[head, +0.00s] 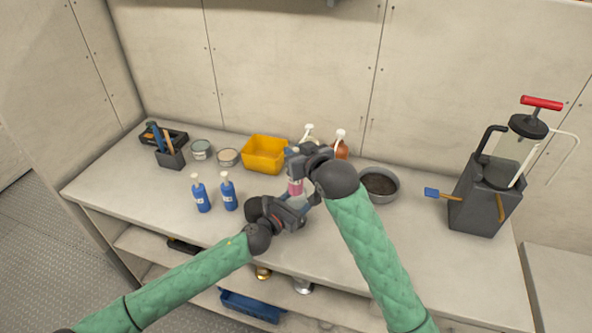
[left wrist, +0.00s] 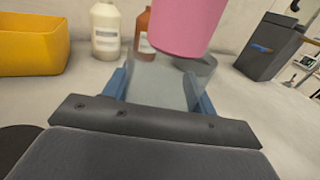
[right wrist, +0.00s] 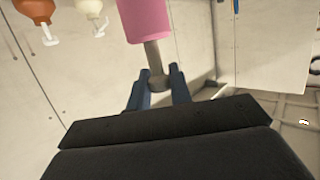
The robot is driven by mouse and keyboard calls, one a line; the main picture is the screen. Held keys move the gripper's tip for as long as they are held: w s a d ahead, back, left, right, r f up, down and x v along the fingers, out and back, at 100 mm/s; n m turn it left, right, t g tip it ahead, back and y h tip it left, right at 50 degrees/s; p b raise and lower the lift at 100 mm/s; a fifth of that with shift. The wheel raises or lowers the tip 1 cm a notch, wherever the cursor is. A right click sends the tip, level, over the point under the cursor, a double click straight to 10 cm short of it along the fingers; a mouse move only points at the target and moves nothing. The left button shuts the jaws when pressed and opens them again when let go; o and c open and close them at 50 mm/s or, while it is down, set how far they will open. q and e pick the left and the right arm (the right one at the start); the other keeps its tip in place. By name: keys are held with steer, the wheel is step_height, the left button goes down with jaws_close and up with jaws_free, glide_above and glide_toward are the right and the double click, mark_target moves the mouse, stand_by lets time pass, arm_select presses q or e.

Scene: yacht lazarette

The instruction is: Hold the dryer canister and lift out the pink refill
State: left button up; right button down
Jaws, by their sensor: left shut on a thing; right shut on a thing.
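The pink refill (head: 296,187) hangs upright below my right gripper (head: 293,160). In the right wrist view the blue fingers (right wrist: 158,88) are shut on the grey knob at the end of the refill's stem (right wrist: 153,58). The clear dryer canister (head: 298,202) is held by my left gripper (head: 293,208). In the left wrist view its blue fingers (left wrist: 160,92) are on both sides of the see-through canister (left wrist: 160,85). The refill's lower end (left wrist: 187,30) shows at or just above the canister's rim; the exact gap is unclear. The canister looks empty inside.
A yellow bin (head: 265,155) stands behind the grippers, with pump bottles (head: 341,150) to its right. A grey bowl (head: 380,184) is right of my right gripper. Two blue bottles (head: 201,196) stand to the left. A dark machine (head: 485,200) stands far right.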

step_height(320, 180, up, 5)
stand_by(0.3)
arm_select(q)
steer(key=o, duration=1.2)
steer(key=shift+o, duration=0.2)
steer(key=shift+s, duration=0.1)
